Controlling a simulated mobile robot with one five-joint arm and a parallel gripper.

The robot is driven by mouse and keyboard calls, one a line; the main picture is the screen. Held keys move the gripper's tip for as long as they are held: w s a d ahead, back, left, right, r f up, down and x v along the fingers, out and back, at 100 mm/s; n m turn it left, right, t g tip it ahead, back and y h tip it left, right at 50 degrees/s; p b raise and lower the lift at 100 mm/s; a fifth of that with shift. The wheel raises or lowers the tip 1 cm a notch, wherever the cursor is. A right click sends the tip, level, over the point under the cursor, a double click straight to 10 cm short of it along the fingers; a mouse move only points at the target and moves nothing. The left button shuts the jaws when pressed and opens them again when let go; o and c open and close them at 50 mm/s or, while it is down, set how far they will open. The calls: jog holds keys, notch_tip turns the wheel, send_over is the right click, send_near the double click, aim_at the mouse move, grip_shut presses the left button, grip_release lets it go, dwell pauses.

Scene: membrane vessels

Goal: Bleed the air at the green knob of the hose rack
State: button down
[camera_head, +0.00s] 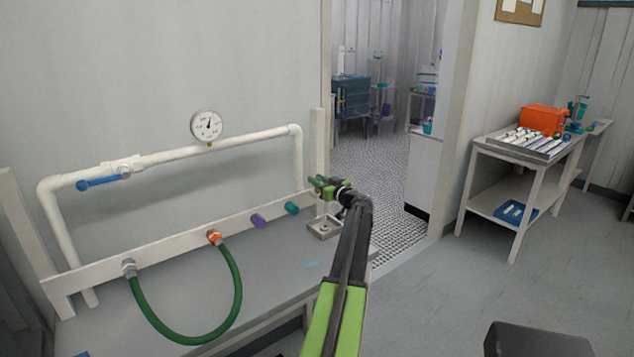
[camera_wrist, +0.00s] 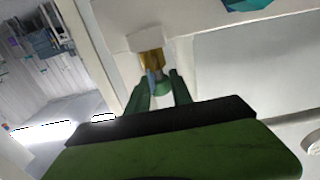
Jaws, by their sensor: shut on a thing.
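The hose rack's white rail (camera_head: 178,240) runs across the bench in the head view. My gripper (camera_head: 322,186) is at the rail's right end, beside the post. In the wrist view my gripper (camera_wrist: 160,80) has its two green fingers shut around the green knob (camera_wrist: 163,88), which sits below a brass fitting (camera_wrist: 151,59) on a white block. The fingers and the arm largely hide the knob in the head view.
Teal (camera_head: 292,208), purple (camera_head: 258,220) and orange (camera_head: 215,237) fittings line the rail. A green hose (camera_head: 190,340) loops over the bench. A small tray (camera_head: 324,228) sits below my gripper. A gauge (camera_head: 207,125) and a blue-handled valve (camera_head: 98,183) are on the white pipe.

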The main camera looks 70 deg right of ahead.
jog(key=shift+w+n+t+y, duration=0.2)
jog(key=shift+n+t+y, duration=0.2)
jog(key=shift+y, duration=0.1)
jog(key=c, duration=1.1)
grip_release()
jog(key=v, duration=1.7)
jog(key=shift+s, duration=0.25)
